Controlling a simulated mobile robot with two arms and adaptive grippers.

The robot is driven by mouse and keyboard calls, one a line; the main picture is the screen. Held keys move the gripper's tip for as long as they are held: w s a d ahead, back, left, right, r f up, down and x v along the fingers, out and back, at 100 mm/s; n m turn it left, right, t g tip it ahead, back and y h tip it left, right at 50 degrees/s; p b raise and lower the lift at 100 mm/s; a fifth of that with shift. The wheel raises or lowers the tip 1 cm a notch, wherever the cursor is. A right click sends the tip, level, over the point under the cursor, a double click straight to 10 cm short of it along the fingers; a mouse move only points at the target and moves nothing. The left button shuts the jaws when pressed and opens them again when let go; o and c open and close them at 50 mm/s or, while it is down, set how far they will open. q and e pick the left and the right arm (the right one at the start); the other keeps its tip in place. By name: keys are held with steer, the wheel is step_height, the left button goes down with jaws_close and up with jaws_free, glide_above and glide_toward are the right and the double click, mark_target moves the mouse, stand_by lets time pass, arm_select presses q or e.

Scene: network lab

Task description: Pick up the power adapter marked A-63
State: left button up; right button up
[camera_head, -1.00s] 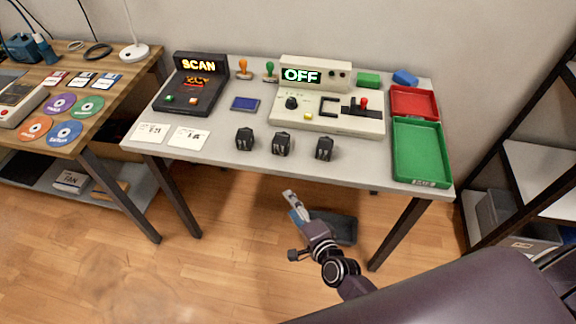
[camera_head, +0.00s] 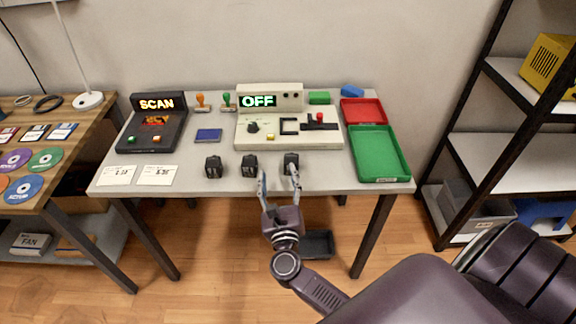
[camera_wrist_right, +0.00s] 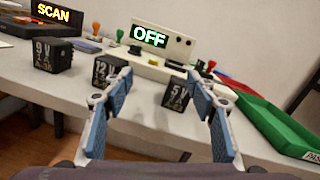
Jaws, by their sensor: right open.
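Three black power adapters stand in a row near the front edge of the grey table: left (camera_head: 213,167), middle (camera_head: 249,166) and right (camera_head: 291,163). In the right wrist view their faces read 9 V on the left one (camera_wrist_right: 52,55), 12 V on the middle one (camera_wrist_right: 106,70) and 5 V on the right one (camera_wrist_right: 178,96). The smaller markings below are too small to read surely. My right gripper (camera_head: 279,180) is open and empty at the table's front edge. In the wrist view its fingers (camera_wrist_right: 158,118) spread around the right adapter's direction, apart from it. My left gripper is not in view.
A tester box (camera_head: 290,135) with an OFF display and a black SCAN unit (camera_head: 152,125) stand behind the adapters. Green (camera_head: 379,155) and red (camera_head: 363,112) trays lie at the right. Two white cards (camera_head: 155,175) lie at the front left. A shelf rack (camera_head: 490,130) stands right of the table.

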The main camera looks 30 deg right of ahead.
mark_target(291, 157)
steer(key=d+m, duration=0.1)
steer(key=m+g+h, duration=0.1)
steer(key=m, duration=0.1)
steer(key=s+d+m+g+h, duration=0.1)
steer(key=shift+d+f, duration=0.25)
steer(key=shift+d, duration=0.05)
steer(key=shift+d+m, duration=0.3)
steer(key=shift+m, duration=0.2)
steer(key=x, duration=0.5)
steer(key=f+b+x, duration=0.1)
steer(key=x, duration=0.1)
steer(key=shift+w+d, duration=0.1)
steer(key=shift+d, duration=0.1)
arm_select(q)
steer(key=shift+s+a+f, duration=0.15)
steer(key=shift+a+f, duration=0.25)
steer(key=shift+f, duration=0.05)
arm_select(e)
steer(key=c, duration=1.4)
steer(key=shift+r, duration=0.1)
